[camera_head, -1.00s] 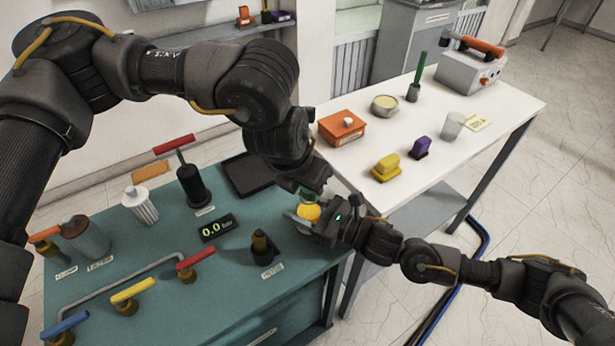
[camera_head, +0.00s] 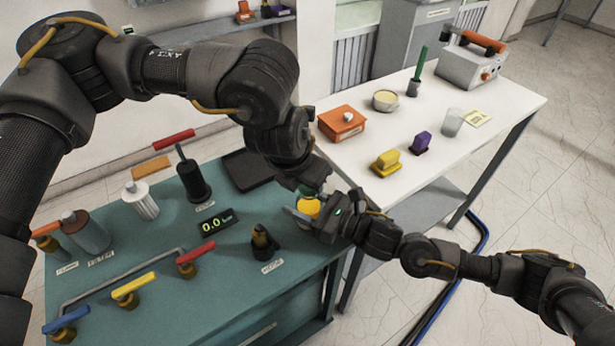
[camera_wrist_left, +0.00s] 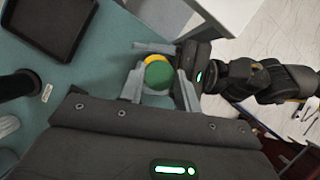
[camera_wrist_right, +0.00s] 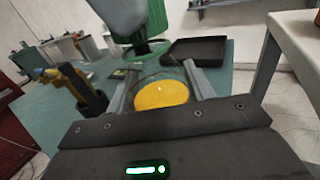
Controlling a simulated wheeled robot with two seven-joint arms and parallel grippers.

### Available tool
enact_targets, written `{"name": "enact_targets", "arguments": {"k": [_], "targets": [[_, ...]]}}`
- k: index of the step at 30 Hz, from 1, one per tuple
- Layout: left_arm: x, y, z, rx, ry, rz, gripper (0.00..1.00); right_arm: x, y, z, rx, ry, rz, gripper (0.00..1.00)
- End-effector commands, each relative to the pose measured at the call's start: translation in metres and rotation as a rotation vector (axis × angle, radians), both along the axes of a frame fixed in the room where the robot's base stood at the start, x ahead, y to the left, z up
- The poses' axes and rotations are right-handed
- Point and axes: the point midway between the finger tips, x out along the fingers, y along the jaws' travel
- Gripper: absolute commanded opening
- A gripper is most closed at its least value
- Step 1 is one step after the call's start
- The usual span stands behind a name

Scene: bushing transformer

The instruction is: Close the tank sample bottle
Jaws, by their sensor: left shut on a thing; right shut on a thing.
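The sample bottle (camera_head: 308,208) with yellow liquid is at the right edge of the teal bench, between my two grippers. My right gripper (camera_head: 311,213) is shut around it; in the right wrist view the bottle (camera_wrist_right: 161,95) sits between both fingers. My left gripper (camera_wrist_left: 158,78) is shut on the green cap (camera_wrist_left: 159,74), which hides part of the bottle in the left wrist view. The cap (camera_wrist_right: 154,18) shows above the bottle in the right wrist view. I cannot tell whether the cap touches the bottle's mouth.
A black tray (camera_head: 240,172) lies behind the grippers. A dark holder (camera_head: 264,248), a display (camera_head: 217,222) and coloured valve handles (camera_head: 133,285) stand on the bench to the left. The white table (camera_head: 455,165) at the right carries a beaker (camera_head: 453,122) and boxes.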

Motion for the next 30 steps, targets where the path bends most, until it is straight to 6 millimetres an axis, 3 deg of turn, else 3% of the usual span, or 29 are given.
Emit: {"name": "enact_targets", "arguments": {"k": [3,4,8,11,30], "targets": [[-0.0003,0.0,-0.003,0.001,0.001,0.0,0.12,-0.0005,0.0,-0.001,-0.001,0.002,0.001,0.12],[-0.0002,0.0,-0.0028,0.001,0.001,0.0,0.12,-0.0005,0.0,-0.001,-0.001,0.002,0.001,0.0],[0.0002,0.0008,-0.0032,0.001,0.005,-0.046,0.12,-0.0005,0.0,-0.0011,-0.001,0.002,0.001,0.0],[0.0007,0.0019,-0.0037,-0.001,0.01,-0.174,0.12,-0.0004,0.0,-0.0011,-0.001,0.002,0.0,0.0],[0.0086,0.0006,-0.0031,0.003,0.008,-1.477,0.12,-0.0002,-0.0003,-0.0011,-0.002,0.001,0.0,0.0]]}}
